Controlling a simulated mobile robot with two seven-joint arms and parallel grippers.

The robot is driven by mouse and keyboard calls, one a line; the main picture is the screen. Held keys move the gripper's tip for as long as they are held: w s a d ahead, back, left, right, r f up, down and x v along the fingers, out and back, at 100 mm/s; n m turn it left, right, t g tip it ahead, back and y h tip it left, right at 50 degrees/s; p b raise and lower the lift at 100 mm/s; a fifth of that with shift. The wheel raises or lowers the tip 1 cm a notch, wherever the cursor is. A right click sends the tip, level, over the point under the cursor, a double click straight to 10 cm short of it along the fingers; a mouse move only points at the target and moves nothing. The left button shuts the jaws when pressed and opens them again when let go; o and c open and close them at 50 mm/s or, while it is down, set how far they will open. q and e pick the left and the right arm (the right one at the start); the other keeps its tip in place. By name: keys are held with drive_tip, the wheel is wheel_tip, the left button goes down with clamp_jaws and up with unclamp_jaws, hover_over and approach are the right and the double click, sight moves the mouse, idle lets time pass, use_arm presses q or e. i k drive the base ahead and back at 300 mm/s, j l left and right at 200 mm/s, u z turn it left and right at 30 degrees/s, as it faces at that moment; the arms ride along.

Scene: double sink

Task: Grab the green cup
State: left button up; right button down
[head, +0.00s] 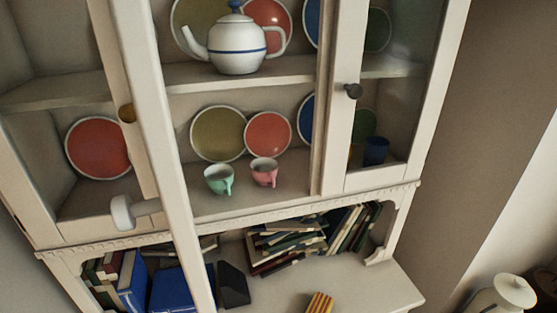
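The green cup (218,179) stands upright on the lower shelf (210,204) of a white cabinet, near the shelf's front. Its handle points to the lower right. A pink cup (264,171) stands just right of it, with a small gap between them. Neither of my grippers shows in the head view, and nothing is holding the green cup.
A pale upright door edge (165,140) with a white knob (122,212) stands left of the cups. A glass door (393,100) is at the right. Plates (217,133) lean behind the cups. A teapot (237,50) stands above; books (285,243) lie below.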

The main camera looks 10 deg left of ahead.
sight(219, 178)
drive_tip(key=i+l+u, duration=0.1)
drive_tip(key=l, duration=0.4)
drive_tip(key=i+l+u, duration=0.15)
drive_tip(key=l, duration=0.4)
drive_tip(key=i+l+u, duration=0.1)
drive_tip(key=l, duration=0.45)
drive_tip(key=i+l+u, duration=0.1)
drive_tip(key=l, duration=0.45)
drive_tip(key=i+l+u, duration=0.1)
drive_tip(key=i+l, duration=0.1)
drive_tip(key=i, duration=0.05)
